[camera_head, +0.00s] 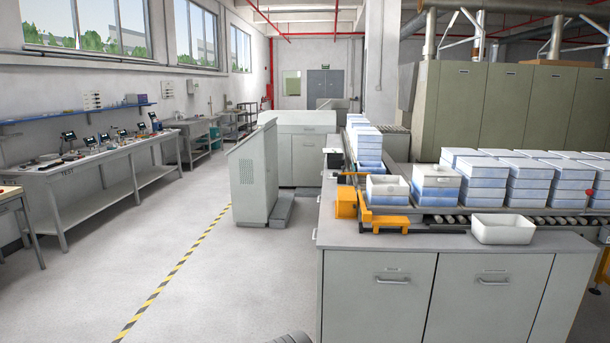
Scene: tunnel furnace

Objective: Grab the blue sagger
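Blue saggers stand stacked on the roller line behind the grey counter. The nearest left stack has a white open sagger (388,184) on a blue sagger (388,199), beside orange fixtures. The stack to its right has a white sagger (436,175) above blue ones (437,192). Taller stacks of pale blue and white saggers (483,183) continue to the right, and another column (366,146) runs back behind the left stack. Which one blue sagger is meant, I cannot tell. My gripper is not in view.
A grey counter with cupboards (390,297) stands in front of the line, with an empty white bin (503,230) on it. An orange fixture (391,224) sits at its back left. Free floor lies left, crossed by a yellow-black line (180,265). A grey console (257,180) stands beyond.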

